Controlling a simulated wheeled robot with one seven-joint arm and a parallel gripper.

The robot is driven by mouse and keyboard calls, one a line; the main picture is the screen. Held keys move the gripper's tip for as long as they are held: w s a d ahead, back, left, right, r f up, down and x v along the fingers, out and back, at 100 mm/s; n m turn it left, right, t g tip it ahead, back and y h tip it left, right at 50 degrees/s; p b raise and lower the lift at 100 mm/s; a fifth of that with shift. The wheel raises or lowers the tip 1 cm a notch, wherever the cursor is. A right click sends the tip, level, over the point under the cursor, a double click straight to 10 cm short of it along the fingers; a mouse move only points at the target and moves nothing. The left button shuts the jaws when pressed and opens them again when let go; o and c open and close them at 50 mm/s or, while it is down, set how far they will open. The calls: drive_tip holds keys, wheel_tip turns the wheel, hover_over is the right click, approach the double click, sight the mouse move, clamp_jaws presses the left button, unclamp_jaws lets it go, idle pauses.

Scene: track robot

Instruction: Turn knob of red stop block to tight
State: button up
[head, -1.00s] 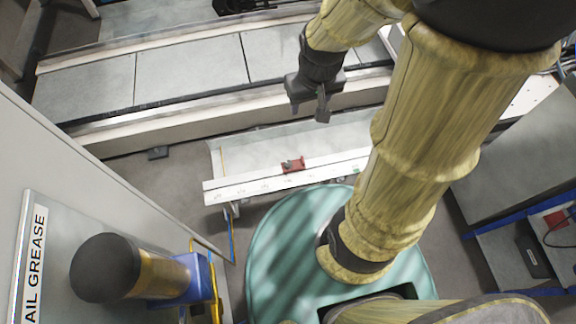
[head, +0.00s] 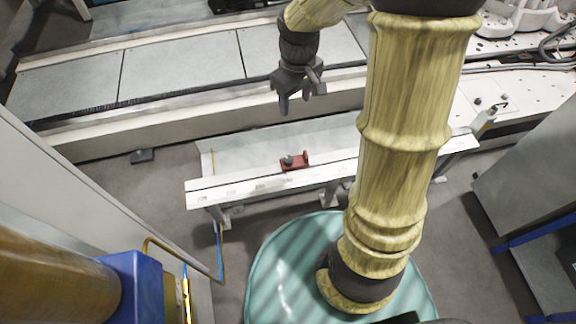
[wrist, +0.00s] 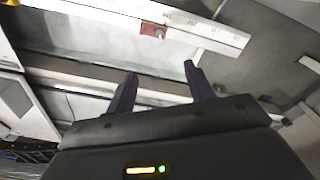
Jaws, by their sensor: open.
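The red stop block (head: 301,163) sits on the white marked rail (head: 258,187) in front of me. A dark grey knob (head: 288,160) shows on its left side in the head view. In the wrist view the red block (wrist: 153,30) is small, on the rail's edge, beyond the fingertips. My gripper (head: 295,103) is open and empty, above and behind the block in the head view and apart from it. Its two dark fingers also show in the wrist view (wrist: 160,75), with nothing between them. The knob's turn position is too small to tell.
A grey conveyor track (head: 180,70) with a pale side wall runs behind the rail. A grey panel and a blue-and-brown container (head: 130,288) stand at the left. A grey cabinet (head: 535,150) stands at the right. Space between gripper and block looks clear.

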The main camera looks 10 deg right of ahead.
sight(288, 159)
drive_tip(key=w+f+n+g+b, duration=0.1)
drive_tip(key=w+f+b, duration=0.4)
drive_tip(key=f+b, duration=0.9)
drive_tip(key=shift+w+f+n, duration=0.2)
drive_tip(key=shift+f+n, duration=0.5)
drive_tip(key=shift+n, duration=0.1)
drive_tip(key=shift+f, duration=0.1)
drive_tip(key=f+b, duration=0.3)
drive_tip(key=f, duration=0.2)
drive_tip(key=f+b, duration=0.3)
drive_tip(key=f, duration=0.3)
drive_tip(key=f+b, duration=0.4)
drive_tip(key=f, duration=0.2)
drive_tip(key=shift+s+a+f, duration=0.1)
drive_tip(key=shift+s+a, duration=0.2)
drive_tip(key=shift+s, duration=0.05)
drive_tip(key=shift+c, duration=0.4)
drive_tip(key=c, duration=0.9)
